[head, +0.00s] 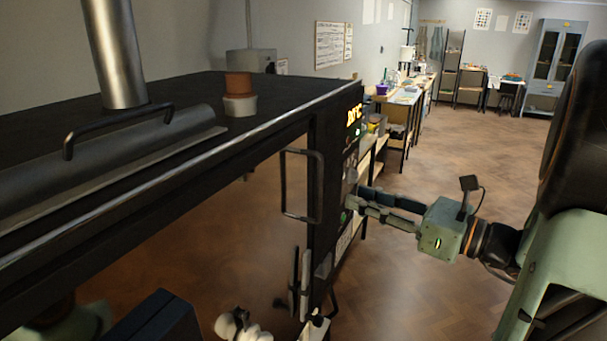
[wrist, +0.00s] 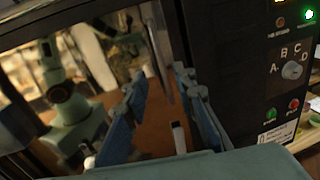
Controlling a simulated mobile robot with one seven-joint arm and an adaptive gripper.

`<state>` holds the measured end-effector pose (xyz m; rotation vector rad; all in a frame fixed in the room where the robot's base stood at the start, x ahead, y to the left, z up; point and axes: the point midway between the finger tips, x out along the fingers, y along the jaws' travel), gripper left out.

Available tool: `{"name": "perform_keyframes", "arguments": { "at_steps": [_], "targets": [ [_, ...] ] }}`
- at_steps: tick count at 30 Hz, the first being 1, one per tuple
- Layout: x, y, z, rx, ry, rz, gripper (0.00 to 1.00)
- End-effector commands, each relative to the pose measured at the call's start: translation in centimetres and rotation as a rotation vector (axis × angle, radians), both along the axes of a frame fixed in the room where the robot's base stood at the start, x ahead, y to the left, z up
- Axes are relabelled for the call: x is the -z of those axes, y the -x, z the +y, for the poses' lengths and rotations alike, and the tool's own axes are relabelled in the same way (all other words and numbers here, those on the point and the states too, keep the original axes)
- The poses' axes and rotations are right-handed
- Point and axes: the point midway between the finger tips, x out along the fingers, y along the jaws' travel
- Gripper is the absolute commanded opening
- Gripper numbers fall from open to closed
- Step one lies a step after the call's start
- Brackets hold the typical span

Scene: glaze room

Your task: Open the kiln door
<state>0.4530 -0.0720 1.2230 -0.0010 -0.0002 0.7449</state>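The kiln (head: 225,145) is a large black unit filling the left of the head view. Its door (wrist: 95,65) has a dark, mirror-like face that reflects my arm, and it looks closed beside the control panel. A dark looped handle (head: 285,185) shows on the door's near side of the panel. In the wrist view the upright handle bar (wrist: 158,50) appears between my fingers, beyond their tips. My gripper (head: 360,200) is open, its fingers spread and pointing at the kiln front, with nothing held. Whether a finger touches the handle is not clear.
The control panel (wrist: 285,75) with a knob and lights is just right of the door. Pots (head: 239,105) and a metal flue (head: 115,55) stand on the kiln top. Wooden floor on the right is clear.

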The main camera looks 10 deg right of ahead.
Motion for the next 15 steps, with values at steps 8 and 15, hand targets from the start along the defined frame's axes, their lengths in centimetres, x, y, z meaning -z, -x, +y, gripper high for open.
{"name": "perform_keyframes", "arguments": {
  "at_steps": [8,15],
  "targets": [
    [-0.1,-2.7,2.7,-0.006,-0.004,0.001,0.25],
    [-0.1,-5.9,5.7,-0.005,-0.001,0.001,0.25]
  ]
}}
